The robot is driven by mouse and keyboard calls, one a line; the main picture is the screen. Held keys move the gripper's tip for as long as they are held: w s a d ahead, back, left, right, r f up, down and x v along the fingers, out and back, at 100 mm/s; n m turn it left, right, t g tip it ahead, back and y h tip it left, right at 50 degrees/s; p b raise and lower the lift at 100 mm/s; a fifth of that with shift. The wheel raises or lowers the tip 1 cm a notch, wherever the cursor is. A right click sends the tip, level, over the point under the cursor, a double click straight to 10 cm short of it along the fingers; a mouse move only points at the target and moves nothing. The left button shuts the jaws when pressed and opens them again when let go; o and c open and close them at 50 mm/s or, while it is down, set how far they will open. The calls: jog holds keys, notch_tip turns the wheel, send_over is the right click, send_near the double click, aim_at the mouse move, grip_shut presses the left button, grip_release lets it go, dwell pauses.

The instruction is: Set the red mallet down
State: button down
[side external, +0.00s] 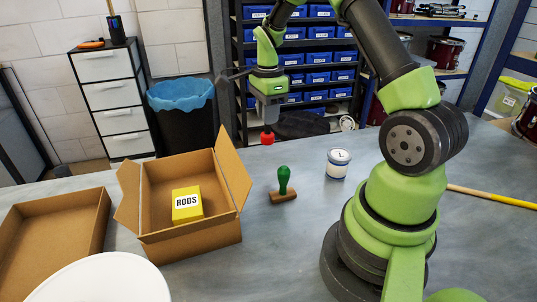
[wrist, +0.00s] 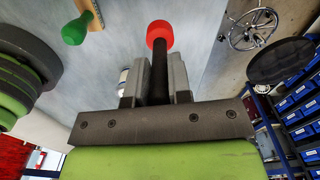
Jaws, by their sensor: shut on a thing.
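The red mallet has a red head (side external: 267,138) and a dark handle. My gripper (side external: 268,115) is shut on the handle, and the head hangs down below the fingers. In the side view it shows near the far edge of the grey bench (side external: 300,215). I cannot tell if the head touches the bench. In the wrist view, the mallet (wrist: 160,35) points away from the camera, with its dark handle between the two fingers of my gripper (wrist: 157,85). The fingers hide part of the handle.
A green-handled stamp (side external: 283,180) and a white tin (side external: 338,163) stand nearer the camera. An open carton (side external: 190,240) holds a yellow RODS box (side external: 187,205). A shallow cardboard tray (side external: 50,235) lies left. A yellow stick (side external: 490,197) lies right. Bench between stamp and tin is clear.

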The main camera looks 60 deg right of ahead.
aim_at(268, 133)
notch_tip(268, 133, down, 8)
jog(key=shift+r, duration=0.1)
dwell(0.4)
jog(key=c, duration=1.1)
grip_release()
jog(key=shift+o, duration=0.2)
